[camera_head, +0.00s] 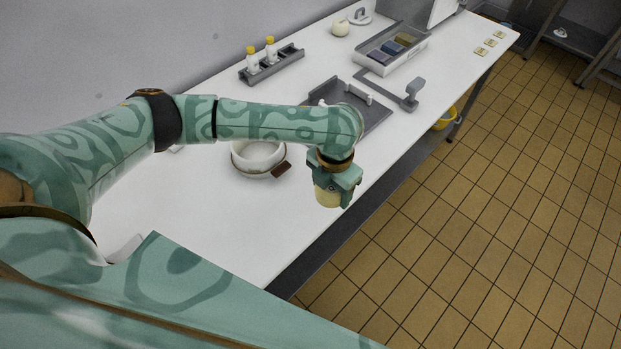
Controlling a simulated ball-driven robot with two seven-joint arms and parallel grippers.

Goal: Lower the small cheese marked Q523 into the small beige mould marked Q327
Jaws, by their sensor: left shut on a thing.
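My left gripper (334,182) is shut on a small pale-yellow cheese (327,197) and holds it, pointing down, over the front part of the white table in the picture. The gripper's jaws cover the cheese's upper part, and no mark on it is readable. A small round beige mould (240,165) with a brown tag (282,170) stands on the table to the left of the cheese, apart from it. My left forearm passes above the mould and hides part of its far rim. The mark on the tag is too small to read. My right gripper is not in view.
Behind the mould are a dark grey tray (375,117), a rack (284,65) with two yellow-capped bottles, and a white box (414,54) holding coloured blocks.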

